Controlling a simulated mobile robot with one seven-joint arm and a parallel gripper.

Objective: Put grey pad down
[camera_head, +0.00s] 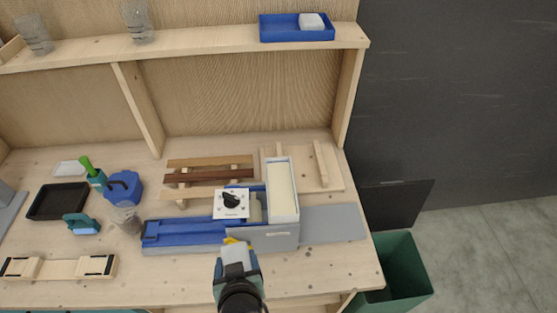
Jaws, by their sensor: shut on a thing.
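My gripper (238,246) is at the lower middle, in front of the blue and grey bench device (185,234). Its yellow tips are close to the device's grey front wall (275,238); I cannot tell if they touch it. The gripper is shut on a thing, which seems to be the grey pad. The gripper itself hides most of what it holds, so the pad's outline and tilt cannot be made out. A flat grey sheet (335,223) lies on the bench to the right of the device.
A white tray with a cream filling (282,190) and a dial panel (231,203) stand at the device. Wooden slats (209,176) lie behind. A black tray (59,201), blue pot (124,187) and clear cup (126,218) are left. A green bin (405,270) stands right.

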